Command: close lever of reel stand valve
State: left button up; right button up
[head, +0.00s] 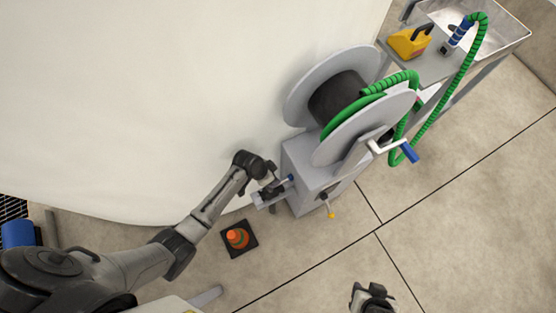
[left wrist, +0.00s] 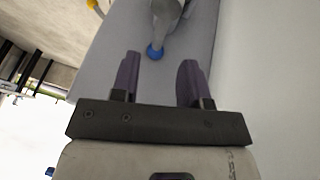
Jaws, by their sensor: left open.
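The grey reel stand (head: 303,165) stands on the floor and carries a hose reel. A small blue-tipped part (head: 291,178), which looks like the valve lever, sticks out at its left side. My left gripper (head: 274,188) is right beside it. In the left wrist view my open left gripper (left wrist: 159,68) has the blue tip (left wrist: 155,51) just beyond its fingertips, roughly in line with the gap and nearer the left finger. I cannot tell whether they touch. My right gripper (head: 372,296) is at the bottom edge, away from the stand; its jaw state is unclear.
The green hose (head: 465,75) runs from the reel to a cart (head: 440,68) holding a yellow box (head: 409,41). A crank with a blue handle (head: 410,152) and a yellow-tipped lever (head: 331,214) stick out from the stand. A large white tank (head: 150,90) fills the left.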

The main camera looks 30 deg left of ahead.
pick_arm(q)
jog(key=shift+b+x, duration=1.1)
jog(key=shift+x, duration=1.9)
jog(key=shift+c, duration=0.4)
grip_shut()
